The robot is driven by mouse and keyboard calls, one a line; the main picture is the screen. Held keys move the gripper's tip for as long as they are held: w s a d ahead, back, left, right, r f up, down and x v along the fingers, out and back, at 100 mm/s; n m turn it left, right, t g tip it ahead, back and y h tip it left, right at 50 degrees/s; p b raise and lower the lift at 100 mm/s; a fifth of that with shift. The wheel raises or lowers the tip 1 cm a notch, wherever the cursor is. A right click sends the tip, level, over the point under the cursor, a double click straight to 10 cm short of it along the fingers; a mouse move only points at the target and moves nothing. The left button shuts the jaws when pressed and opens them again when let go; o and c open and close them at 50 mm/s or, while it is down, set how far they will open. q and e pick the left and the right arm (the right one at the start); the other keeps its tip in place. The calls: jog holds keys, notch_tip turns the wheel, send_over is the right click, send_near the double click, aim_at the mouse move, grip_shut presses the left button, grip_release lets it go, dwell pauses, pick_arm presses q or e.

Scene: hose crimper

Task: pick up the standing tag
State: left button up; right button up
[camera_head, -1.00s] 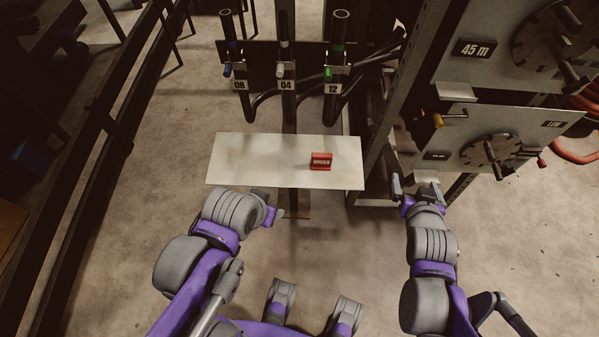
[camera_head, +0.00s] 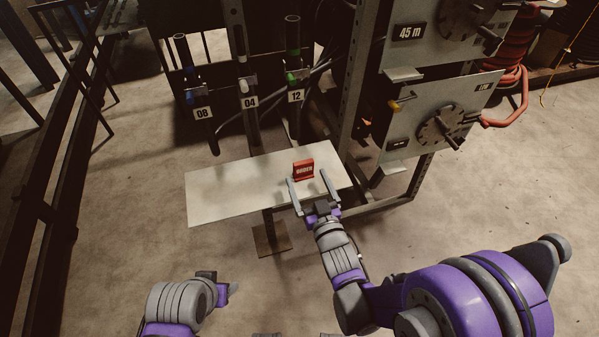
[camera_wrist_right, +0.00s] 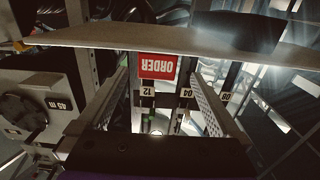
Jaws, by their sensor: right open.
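The standing tag (camera_head: 303,170) is a small red block with white lettering, upright on a pale table (camera_head: 225,185) near its right part. My right gripper (camera_head: 309,181) is open over the table's front edge, its two fingers pointing at the tag and spread to either side of it. In the right wrist view the tag (camera_wrist_right: 157,66) appears upside down, reading ORDER, ahead between the open fingers (camera_wrist_right: 160,80); I see no contact. My left gripper (camera_head: 226,288) is low at the front left, away from the table, and its jaws are not clear.
Behind the table hang dark hoses with plates 08 (camera_head: 202,113), 04 (camera_head: 249,102) and 12 (camera_head: 296,96). A metal frame with a dial panel (camera_head: 440,125) stands close on the right. Open floor lies in front and left.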

aim_at(300, 157)
jog(key=x, duration=0.8)
jog(key=shift+w+d+r, duration=0.1)
jog(key=shift+w+r, duration=0.1)
jog(key=shift+w, duration=0.1)
jog(key=c, duration=1.3)
